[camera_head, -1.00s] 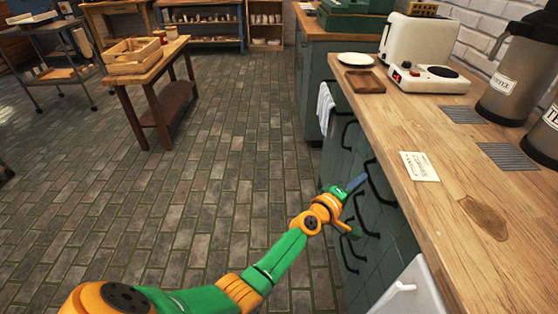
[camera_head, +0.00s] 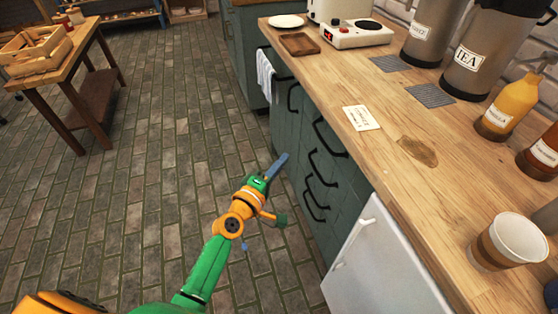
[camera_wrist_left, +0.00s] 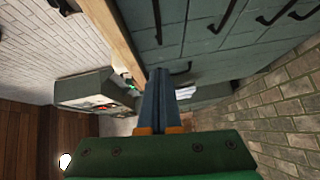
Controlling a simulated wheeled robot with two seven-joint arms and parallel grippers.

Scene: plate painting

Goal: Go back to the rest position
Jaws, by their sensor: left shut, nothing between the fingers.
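My left gripper (camera_head: 279,166) reaches in from the lower left in the head view, on a green and orange arm. It is in the air over the brick floor, in front of the dark green cabinet fronts. In the left wrist view its blue-grey fingers (camera_wrist_left: 158,95) lie together, with nothing between them. My right gripper is not in view.
The wooden counter (camera_head: 392,160) runs along the right, with a paper cup (camera_head: 508,243), a yellow bottle (camera_head: 507,104), urns and a hot plate (camera_head: 357,33). A white fridge (camera_head: 385,270) stands below. Open brick floor (camera_head: 170,170) lies left. A wooden table (camera_head: 65,75) stands far left.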

